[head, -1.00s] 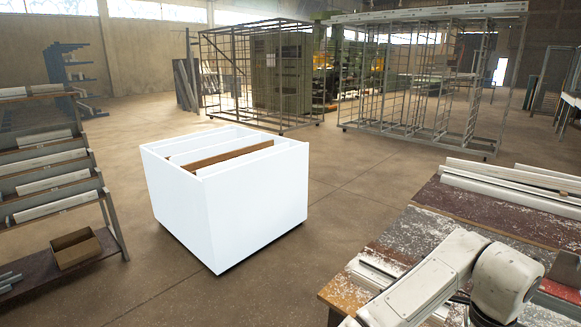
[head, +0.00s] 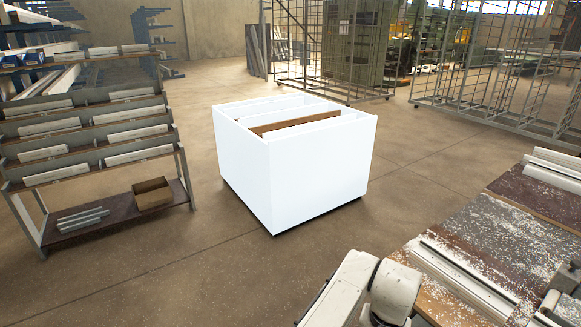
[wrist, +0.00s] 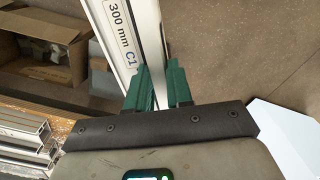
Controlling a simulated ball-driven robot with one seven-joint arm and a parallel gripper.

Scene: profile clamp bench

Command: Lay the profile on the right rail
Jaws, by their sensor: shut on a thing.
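In the wrist view, my gripper (wrist: 158,78) has green fingers closed on a white profile (wrist: 146,25). The profile carries a label reading "300 mm C1" and runs from the fingers up past the top edge of the picture. Its grey edge shows along the right side. My gripper and the profile are not seen in the head view, where only part of my arm shows at the bottom. A long metal rail (head: 468,278) lies on the bench at the lower right; I cannot tell whether it is the right rail.
A bench (head: 440,235) strewn with white chips stands at the right. A white cart (head: 290,178) with dividers stands mid-floor. A shelf rack (head: 90,130) at the left holds profiles and a cardboard box (head: 153,193). Bare floor (head: 140,275) lies in front of the rack.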

